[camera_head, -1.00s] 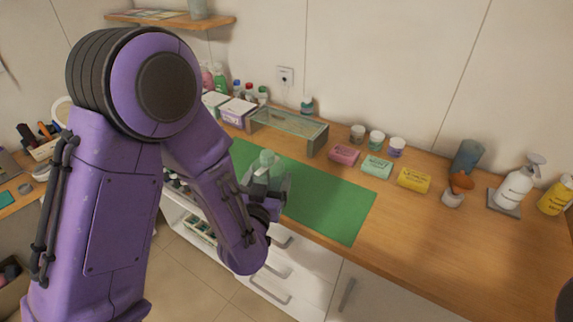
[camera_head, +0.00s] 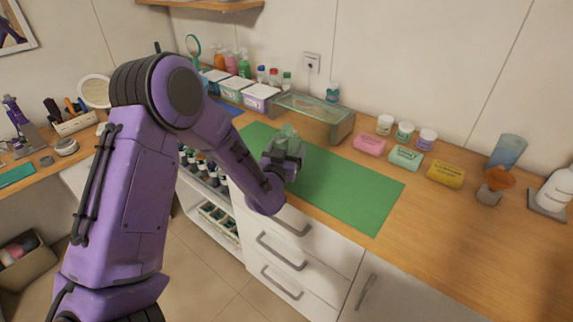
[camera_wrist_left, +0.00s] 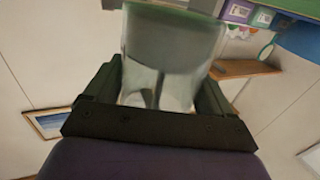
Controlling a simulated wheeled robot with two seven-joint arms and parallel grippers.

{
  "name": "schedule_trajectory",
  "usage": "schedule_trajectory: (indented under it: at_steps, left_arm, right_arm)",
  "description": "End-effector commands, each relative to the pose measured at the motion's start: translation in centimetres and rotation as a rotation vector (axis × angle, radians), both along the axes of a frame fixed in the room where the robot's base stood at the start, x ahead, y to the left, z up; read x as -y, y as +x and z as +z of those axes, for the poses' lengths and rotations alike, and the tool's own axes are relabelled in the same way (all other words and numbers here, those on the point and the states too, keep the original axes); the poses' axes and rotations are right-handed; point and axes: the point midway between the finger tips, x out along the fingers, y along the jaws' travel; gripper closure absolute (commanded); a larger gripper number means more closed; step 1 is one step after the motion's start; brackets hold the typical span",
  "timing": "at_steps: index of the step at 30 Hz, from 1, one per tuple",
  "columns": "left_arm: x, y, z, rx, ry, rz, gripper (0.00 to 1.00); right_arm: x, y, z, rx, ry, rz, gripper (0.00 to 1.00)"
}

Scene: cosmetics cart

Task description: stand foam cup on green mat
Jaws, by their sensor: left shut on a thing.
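My left gripper (camera_head: 286,152) is shut on a pale, greenish-grey cup (camera_head: 290,132), which I take to be the foam cup. In the left wrist view the cup (camera_wrist_left: 172,45) fills the space between the two dark fingers. The green mat (camera_head: 350,195) lies flat on the wooden counter. The gripper and cup are over the left part of the mat, near its front edge. I cannot tell whether the cup's base touches the mat. My right gripper is not in view.
An orange-topped item (camera_head: 494,184) is farther right. The mat's middle and right are bare.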

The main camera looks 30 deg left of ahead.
Motion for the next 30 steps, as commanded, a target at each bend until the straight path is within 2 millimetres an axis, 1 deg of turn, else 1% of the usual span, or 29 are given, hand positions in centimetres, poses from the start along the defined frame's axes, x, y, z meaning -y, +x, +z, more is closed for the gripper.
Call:
schedule_trajectory:
  at_steps: [1,3,4,10,15,16,17,18,23,26,27,29,30]
  left_arm:
    - [0.0,0.0,-1.9,0.000,-0.002,0.001,0.57]
    - [0.0,-0.1,-3.2,0.000,-0.002,0.002,0.57]
    - [0.0,-0.1,-3.4,0.001,-0.002,0.002,0.57]
    - [0.0,-0.1,-2.9,0.000,-0.001,0.001,0.57]
    - [0.0,-0.1,-3.4,0.000,0.000,0.001,0.57]
    - [0.0,-0.1,-3.4,-0.001,0.000,0.001,0.13]
    - [0.0,-0.1,-3.3,-0.001,0.000,0.001,0.03]
    - [0.0,-0.1,-3.3,-0.001,0.000,0.001,0.00]
    - [0.0,-0.1,-3.3,-0.001,0.000,0.001,0.00]
    - [0.0,-0.1,-2.6,0.001,-0.002,0.001,0.00]
    - [0.2,-0.5,-3.0,-0.001,-0.001,0.000,0.00]
    - [0.6,-1.6,-3.2,-0.002,-0.001,-0.002,0.00]
    - [0.9,-2.4,-3.2,-0.001,0.000,-0.003,0.00]
  right_arm:
    - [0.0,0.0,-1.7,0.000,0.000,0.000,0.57]
    - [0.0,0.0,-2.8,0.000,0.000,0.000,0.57]
    - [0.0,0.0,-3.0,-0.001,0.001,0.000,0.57]
    - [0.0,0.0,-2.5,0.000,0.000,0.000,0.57]
    - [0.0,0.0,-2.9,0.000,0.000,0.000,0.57]
    - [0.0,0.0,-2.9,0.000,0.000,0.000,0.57]
    - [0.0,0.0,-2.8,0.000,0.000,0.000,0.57]
    - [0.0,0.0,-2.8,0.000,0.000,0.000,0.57]
    - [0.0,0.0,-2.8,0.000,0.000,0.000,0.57]
    - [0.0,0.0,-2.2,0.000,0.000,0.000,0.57]
    - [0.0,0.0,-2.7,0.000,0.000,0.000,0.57]
    - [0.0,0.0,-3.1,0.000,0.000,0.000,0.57]
    - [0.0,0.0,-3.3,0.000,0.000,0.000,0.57]
